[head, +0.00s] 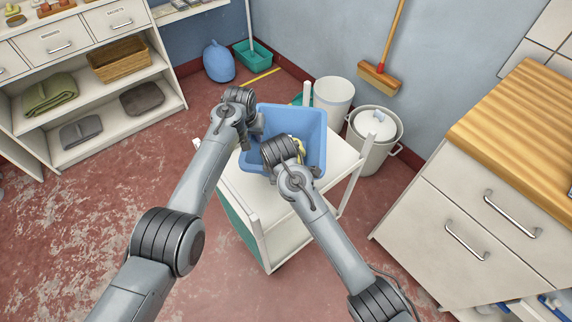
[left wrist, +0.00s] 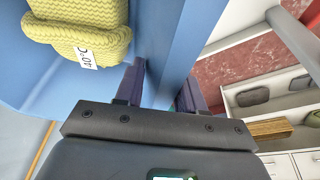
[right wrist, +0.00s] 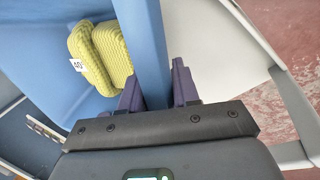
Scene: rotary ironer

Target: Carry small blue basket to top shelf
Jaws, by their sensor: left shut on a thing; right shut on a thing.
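The small blue basket (head: 309,122) is at the white trolley's top shelf (head: 345,160) in the head view. I cannot tell whether it rests there or hangs just above. A yellow knitted cloth with a white tag lies inside, clear in the left wrist view (left wrist: 85,30) and right wrist view (right wrist: 112,52). My left gripper (left wrist: 163,88) is shut on the basket's left wall. My right gripper (right wrist: 156,85) is shut on its near wall. In the head view my wrists hide both sets of fingertips and part of the basket.
A wood-topped cabinet (head: 480,215) is at right. A shelf unit (head: 110,145) with a wicker basket (head: 119,60) is at left. The red floor between is clear.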

